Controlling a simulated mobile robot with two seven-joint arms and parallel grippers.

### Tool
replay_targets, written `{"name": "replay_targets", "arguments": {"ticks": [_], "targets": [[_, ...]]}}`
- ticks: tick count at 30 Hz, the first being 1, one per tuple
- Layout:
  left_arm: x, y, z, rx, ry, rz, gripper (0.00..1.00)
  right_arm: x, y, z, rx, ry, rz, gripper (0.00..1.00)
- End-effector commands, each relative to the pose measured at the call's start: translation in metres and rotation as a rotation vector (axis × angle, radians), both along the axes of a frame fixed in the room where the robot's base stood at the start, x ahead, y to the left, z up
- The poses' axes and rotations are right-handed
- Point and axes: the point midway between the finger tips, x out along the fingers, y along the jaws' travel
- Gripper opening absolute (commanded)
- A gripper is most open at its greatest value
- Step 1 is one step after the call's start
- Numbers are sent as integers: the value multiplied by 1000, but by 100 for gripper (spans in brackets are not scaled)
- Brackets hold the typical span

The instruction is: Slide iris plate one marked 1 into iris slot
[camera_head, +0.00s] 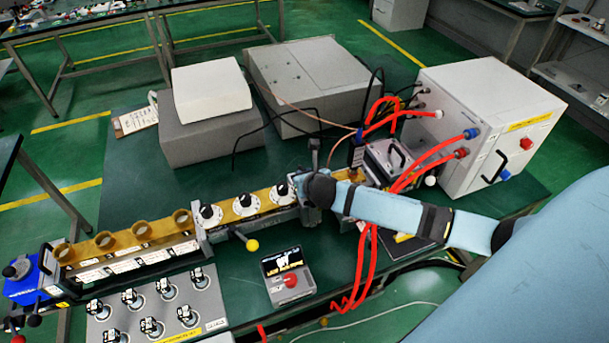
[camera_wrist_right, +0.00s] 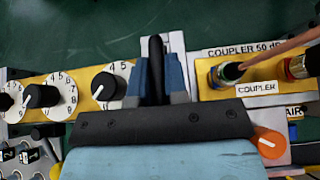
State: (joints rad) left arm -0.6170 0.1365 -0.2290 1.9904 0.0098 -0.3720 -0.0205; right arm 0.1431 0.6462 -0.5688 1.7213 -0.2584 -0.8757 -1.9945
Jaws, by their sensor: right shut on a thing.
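A light grey flange (camera_wrist_right: 178,42) shows just behind the fingers. The iris slot and the plate's lower end are hidden by the gripper, so I cannot tell whether the plate is in the slot. My left gripper is not in view.
White dials (camera_wrist_right: 110,84) on a brass waveguide (camera_wrist_right: 70,78) lie left of the gripper. The coupler label (camera_wrist_right: 257,88) and cable are close on the right. A grey panel (camera_head: 215,308) with several black-and-white pieces, a red-button box (camera_head: 290,282) and red hoses (camera_head: 425,160) surround it.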

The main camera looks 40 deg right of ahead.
Motion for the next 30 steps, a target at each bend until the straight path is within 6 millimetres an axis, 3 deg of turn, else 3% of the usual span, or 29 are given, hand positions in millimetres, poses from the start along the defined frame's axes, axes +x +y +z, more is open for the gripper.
{"name": "replay_targets", "arguments": {"ticks": [20,21,25,30], "targets": [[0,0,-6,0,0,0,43,0,0,-13,1,-1,-1,0],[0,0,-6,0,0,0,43,0,0,-14,1,-1,-1,16],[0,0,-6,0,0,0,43,0,0,-13,0,-1,0,43],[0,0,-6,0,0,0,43,0,0,-13,0,0,0,43]]}}
